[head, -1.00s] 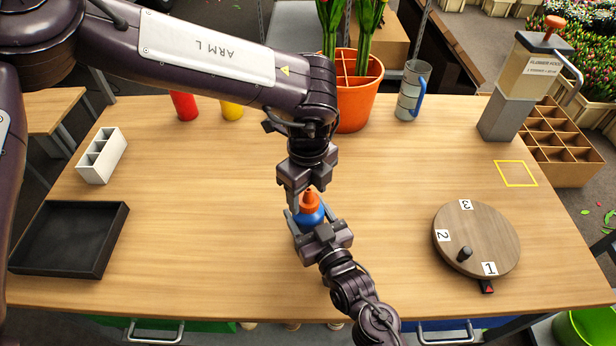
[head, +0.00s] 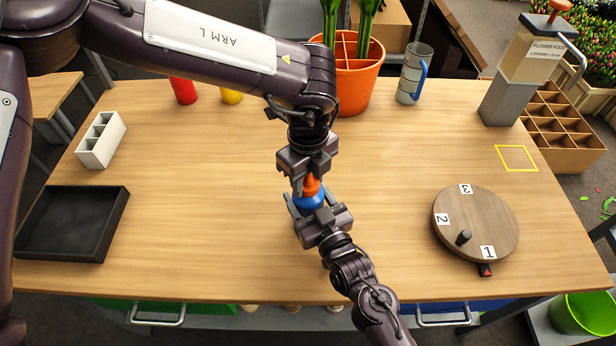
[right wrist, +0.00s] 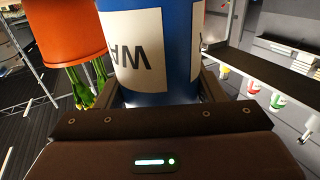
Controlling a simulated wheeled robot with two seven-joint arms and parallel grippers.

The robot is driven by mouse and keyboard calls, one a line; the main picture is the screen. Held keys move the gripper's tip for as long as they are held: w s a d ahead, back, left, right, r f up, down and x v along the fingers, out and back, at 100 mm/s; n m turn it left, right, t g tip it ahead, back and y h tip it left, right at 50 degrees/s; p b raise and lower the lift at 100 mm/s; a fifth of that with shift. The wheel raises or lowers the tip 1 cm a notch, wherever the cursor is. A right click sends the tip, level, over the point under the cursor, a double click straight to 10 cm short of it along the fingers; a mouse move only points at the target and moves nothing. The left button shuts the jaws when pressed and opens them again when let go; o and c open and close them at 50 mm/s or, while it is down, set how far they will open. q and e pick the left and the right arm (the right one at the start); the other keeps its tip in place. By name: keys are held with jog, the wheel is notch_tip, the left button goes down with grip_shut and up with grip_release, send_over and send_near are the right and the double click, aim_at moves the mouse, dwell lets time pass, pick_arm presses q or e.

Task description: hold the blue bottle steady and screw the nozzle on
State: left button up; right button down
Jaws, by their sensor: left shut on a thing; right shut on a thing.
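The blue bottle (head: 311,203) stands upright near the middle of the table, and its white label shows in the right wrist view (right wrist: 135,45). The orange nozzle (head: 311,187) is at the top of the bottle; I cannot tell how far it is screwed on. My left gripper (head: 304,183) comes down from above and is shut on the nozzle, hiding part of it. My right gripper (head: 307,208) reaches in from the front and is shut around the bottle's body, with a finger on each side.
A numbered turntable (head: 490,215) stands at the right, a black tray (head: 70,257) and white divided box (head: 100,140) at the left. Behind are an orange pot (head: 355,88), a grey mug (head: 410,75), red (head: 183,90) and yellow (head: 231,97) cups, and a dispenser (head: 505,105). Table around the bottle is clear.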

pick_arm(q)
jog(key=m, duration=0.5)
jog(key=shift+m, duration=0.4)
jog(key=m, duration=0.8)
jog(key=shift+m, duration=0.3)
jog(key=m, duration=0.6)
jog(key=o, duration=1.1)
jog(key=shift+r, duration=2.2)
jog(key=shift+c, duration=0.4)
